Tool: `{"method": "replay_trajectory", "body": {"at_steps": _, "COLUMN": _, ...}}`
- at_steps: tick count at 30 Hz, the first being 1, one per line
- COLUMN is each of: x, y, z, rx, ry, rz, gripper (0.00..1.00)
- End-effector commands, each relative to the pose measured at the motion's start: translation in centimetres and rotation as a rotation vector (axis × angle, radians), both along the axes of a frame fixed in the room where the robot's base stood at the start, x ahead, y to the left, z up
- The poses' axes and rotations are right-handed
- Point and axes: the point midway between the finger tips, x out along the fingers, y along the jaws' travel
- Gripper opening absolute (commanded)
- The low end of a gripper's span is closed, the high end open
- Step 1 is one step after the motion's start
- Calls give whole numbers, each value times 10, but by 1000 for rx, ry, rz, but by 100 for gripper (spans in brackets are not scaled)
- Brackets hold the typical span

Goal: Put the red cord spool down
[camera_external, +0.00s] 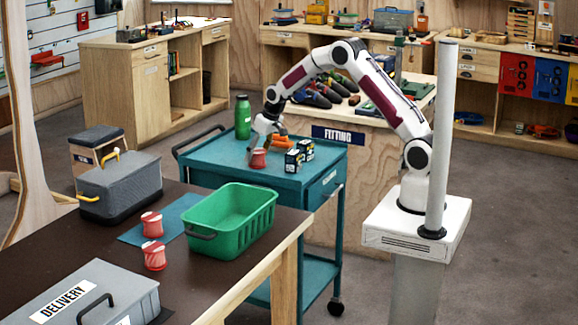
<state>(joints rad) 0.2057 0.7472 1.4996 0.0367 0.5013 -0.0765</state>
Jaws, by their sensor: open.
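A red cord spool (258,159) with a pale band stands upright on the top of the teal cart (215,158). My gripper (264,146) points down just above this spool, with its jaws open. At this size I cannot tell whether the fingertips touch the spool. Two more red spools are on the dark table: one spool (152,224) on a blue mat (187,207) and another spool (154,256) nearer the front, off the mat.
Small dark boxes (293,161) and an orange item (281,142) are close right of my gripper. A green bottle (242,118) stands behind. The dark table holds a green crate (205,237), a grey case (120,187) and a grey DELIVERY box (95,290).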

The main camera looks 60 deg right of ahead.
Motion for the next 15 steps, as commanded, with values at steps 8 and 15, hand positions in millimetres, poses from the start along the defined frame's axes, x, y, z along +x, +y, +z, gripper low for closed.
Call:
{"method": "replay_trajectory", "body": {"at_steps": 8, "x": -8, "y": 1, "z": 21, "rx": 0, "ry": -2, "rz": 0, "gripper": 61}}
{"method": "replay_trajectory", "body": {"at_steps": 15, "x": -18, "y": 3, "z": 47, "rx": 0, "ry": -2, "rz": 0, "gripper": 61}}
